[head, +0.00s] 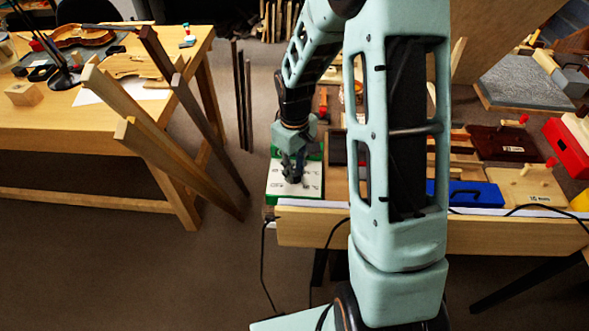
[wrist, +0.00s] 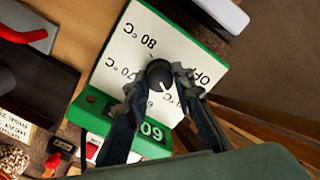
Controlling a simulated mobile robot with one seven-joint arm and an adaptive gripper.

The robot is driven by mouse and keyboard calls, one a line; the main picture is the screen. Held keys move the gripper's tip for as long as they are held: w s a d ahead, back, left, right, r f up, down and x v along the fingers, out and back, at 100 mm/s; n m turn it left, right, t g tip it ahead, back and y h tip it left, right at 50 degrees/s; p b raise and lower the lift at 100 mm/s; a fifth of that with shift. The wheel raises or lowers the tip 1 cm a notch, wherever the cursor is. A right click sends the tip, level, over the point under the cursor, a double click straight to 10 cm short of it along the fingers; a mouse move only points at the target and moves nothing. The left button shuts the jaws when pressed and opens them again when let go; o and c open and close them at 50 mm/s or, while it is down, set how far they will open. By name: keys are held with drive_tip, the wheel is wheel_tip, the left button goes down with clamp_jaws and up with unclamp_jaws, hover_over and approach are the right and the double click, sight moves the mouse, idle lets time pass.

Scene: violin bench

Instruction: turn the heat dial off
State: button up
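The heat dial (wrist: 160,74) is a round black knob with a white pointer line, on a white panel (wrist: 118,48) with a green edge. The panel is marked OFF, 80 °C and 70 °C; another mark is partly hidden by my fingers. The pointer slants down-right in the wrist view, toward the partly hidden °C mark, away from OFF. Green digits on the display (wrist: 152,131) appear to read 60. My gripper (wrist: 158,82) has its fingers on both sides of the knob, seemingly touching it. In the head view my gripper (head: 293,178) is down over the white-topped box (head: 283,191).
The box is at the bench's left end. A blue case (head: 478,195), wooden boards and a red box (head: 566,148) lie to the right. Wooden strips (head: 150,160) lean on the left table (head: 90,136). Cables hang at the bench's front edge (head: 310,233).

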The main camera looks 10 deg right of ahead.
drive_tip(key=o, duration=0.4)
drive_tip(key=shift+o, duration=0.2)
wheel_tip(320, 180, up, 12)
idle(0.6)
